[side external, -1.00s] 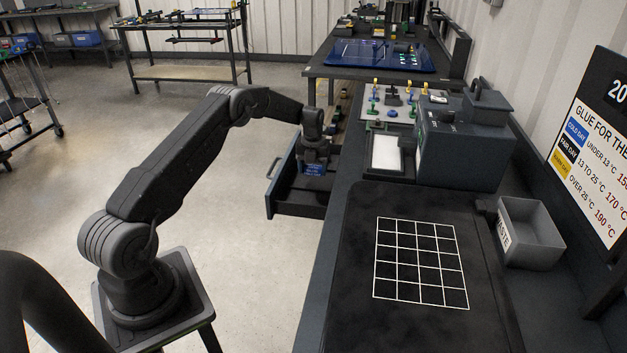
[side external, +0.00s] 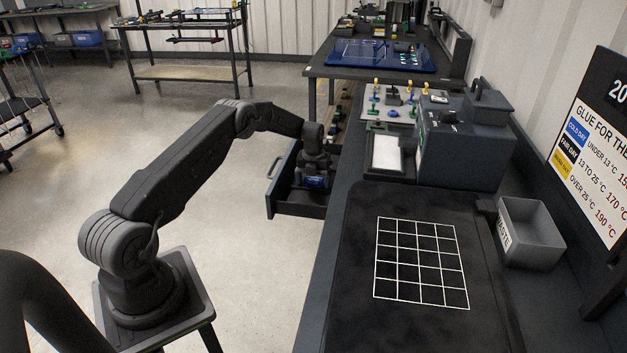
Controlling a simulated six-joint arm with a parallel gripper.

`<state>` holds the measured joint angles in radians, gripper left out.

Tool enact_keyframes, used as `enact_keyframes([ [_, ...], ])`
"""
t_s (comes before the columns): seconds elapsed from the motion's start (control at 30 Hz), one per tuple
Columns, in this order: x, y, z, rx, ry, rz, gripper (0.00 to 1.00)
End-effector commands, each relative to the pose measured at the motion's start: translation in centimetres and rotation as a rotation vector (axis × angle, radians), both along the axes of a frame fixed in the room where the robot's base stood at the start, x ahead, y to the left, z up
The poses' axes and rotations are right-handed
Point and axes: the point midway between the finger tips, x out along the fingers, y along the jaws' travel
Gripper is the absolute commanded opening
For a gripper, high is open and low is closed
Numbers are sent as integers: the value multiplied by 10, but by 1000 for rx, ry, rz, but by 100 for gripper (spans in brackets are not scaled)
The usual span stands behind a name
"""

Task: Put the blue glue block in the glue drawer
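The blue glue block (side external: 316,182) is low inside the open glue drawer (side external: 296,207), which sticks out from the left side of the bench. My gripper (side external: 315,176) points down into the drawer and is shut on the block; the fingers are small and dark against the drawer. The block's front face shows pale lettering too small to read. Whether the block touches the drawer floor cannot be told. The drawer's far inside is partly hidden by my gripper.
The drawer's front with its handle (side external: 273,170) stands left of my gripper, and the bench edge is close on the right. On the bench are a dark machine (side external: 462,150), a white pad (side external: 387,153), a gridded mat (side external: 350,290) and a grey waste bin (side external: 534,235).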

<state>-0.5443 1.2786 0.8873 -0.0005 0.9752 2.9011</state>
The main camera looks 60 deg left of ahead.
Motion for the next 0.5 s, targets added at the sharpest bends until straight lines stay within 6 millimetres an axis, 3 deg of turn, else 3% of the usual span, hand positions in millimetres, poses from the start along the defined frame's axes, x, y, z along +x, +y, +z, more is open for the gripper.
enact_keyframes([
  [0.3,0,0,3,1,-1,0,91],
  [0.5,1,0,29,2,-4,0,91],
])
